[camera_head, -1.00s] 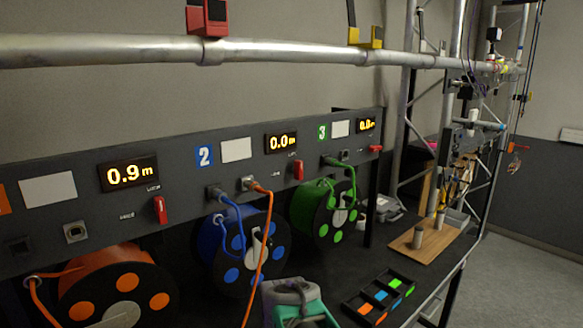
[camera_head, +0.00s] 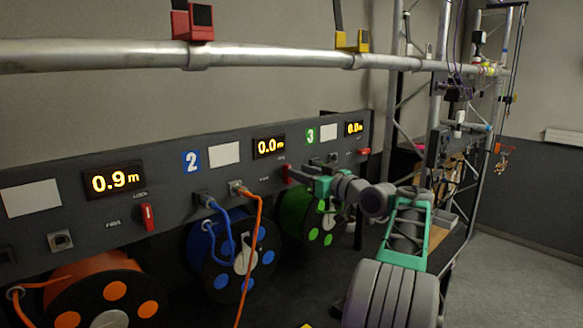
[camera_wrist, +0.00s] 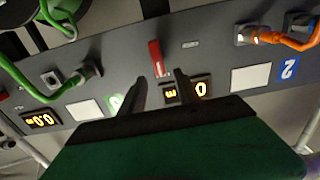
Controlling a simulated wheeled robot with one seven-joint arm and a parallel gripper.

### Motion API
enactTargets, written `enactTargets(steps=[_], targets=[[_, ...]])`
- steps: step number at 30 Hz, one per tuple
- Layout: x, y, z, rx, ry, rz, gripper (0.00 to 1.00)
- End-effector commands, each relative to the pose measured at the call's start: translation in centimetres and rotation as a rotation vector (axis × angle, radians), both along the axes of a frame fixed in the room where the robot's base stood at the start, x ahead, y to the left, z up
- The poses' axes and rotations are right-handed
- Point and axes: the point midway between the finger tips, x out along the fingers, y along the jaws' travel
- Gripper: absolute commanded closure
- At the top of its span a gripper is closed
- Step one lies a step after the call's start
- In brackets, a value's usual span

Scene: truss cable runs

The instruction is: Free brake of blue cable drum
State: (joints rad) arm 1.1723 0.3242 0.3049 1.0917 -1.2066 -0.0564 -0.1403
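The blue cable drum (camera_head: 262,235) hangs under the dark panel below the blue number 2 sign (camera_head: 191,161). Its display (camera_head: 269,146) reads 0.0 m. The red brake lever (camera_head: 286,172) sits right of the drum's sockets and also shows in the wrist view (camera_wrist: 156,58), where it stands upright. My gripper (camera_head: 298,175) is at that lever, in front of the panel. In the wrist view my gripper (camera_wrist: 159,80) has its two fingers apart, with the lever lying in line with the gap between them. Contact cannot be told.
The orange drum (camera_head: 98,290) and green drum (camera_head: 308,212) flank the blue one. An orange cable (camera_head: 257,222) hangs from a panel socket in front of the blue drum. Other red levers are at left (camera_head: 147,217) and right (camera_head: 364,151). A truss pipe (camera_head: 270,56) runs above.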

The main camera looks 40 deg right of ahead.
Motion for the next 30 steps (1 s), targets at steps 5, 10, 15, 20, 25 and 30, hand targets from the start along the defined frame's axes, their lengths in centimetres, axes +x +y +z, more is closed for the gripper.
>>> enactTargets(steps=[5,10,15,20,25,30], targets=[[3.3,0.2,0.3,0.001,0.001,0.002,0.62],[4.5,0.1,0.1,0.000,0.001,-0.001,0.62],[4.5,0.1,0.0,0.000,0.002,-0.002,0.62],[4.5,0.1,0.0,0.000,0.002,-0.002,0.72],[4.5,0.1,0.0,0.000,0.002,-0.002,0.86],[4.5,0.1,0.0,0.000,0.003,-0.002,1.00]])
